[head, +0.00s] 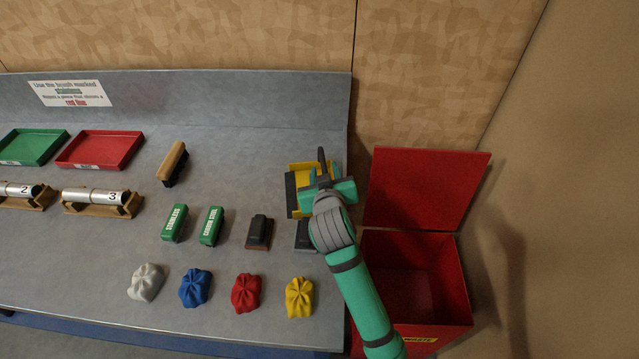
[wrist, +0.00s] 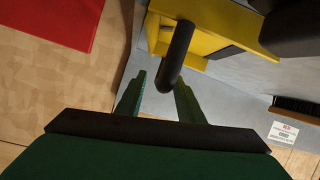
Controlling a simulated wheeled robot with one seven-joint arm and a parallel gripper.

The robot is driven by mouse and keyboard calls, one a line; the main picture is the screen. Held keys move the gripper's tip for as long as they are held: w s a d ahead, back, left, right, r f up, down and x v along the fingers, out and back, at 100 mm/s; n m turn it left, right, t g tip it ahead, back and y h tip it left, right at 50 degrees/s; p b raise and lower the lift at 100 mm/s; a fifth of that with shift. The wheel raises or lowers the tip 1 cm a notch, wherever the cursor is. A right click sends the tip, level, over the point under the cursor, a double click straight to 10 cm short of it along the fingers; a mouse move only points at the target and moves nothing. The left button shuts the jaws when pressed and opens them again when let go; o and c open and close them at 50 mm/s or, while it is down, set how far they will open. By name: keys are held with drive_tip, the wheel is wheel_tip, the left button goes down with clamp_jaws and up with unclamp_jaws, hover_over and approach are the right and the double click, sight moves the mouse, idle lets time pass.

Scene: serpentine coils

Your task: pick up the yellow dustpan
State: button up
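The yellow dustpan (head: 300,170) lies at the right end of the grey bench, partly hidden under my gripper in the head view. In the wrist view the yellow dustpan (wrist: 205,42) is at the top, with its dark rounded handle (wrist: 180,50) pointing down the picture. My gripper (wrist: 158,85) is open, its two green fingers apart, with the handle's end showing in the gap between the fingertips. I cannot tell whether the handle is at fingertip depth or beyond. In the head view my gripper (head: 328,190) is right over the dustpan.
A red bin (head: 415,290) with a raised lid (head: 425,190) stands right of the bench. Left lie a wooden brush (head: 173,163), green-labelled brushes (head: 210,226), a dark block (head: 259,232) and several cloths, including a yellow cloth (head: 299,297). Red tray (head: 100,150) is farther left.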

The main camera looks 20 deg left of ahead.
drive_tip(key=shift+x, duration=1)
drive_tip(key=shift+s+d, duration=0.1)
clamp_jaws()
drive_tip(key=shift+r, duration=0.2)
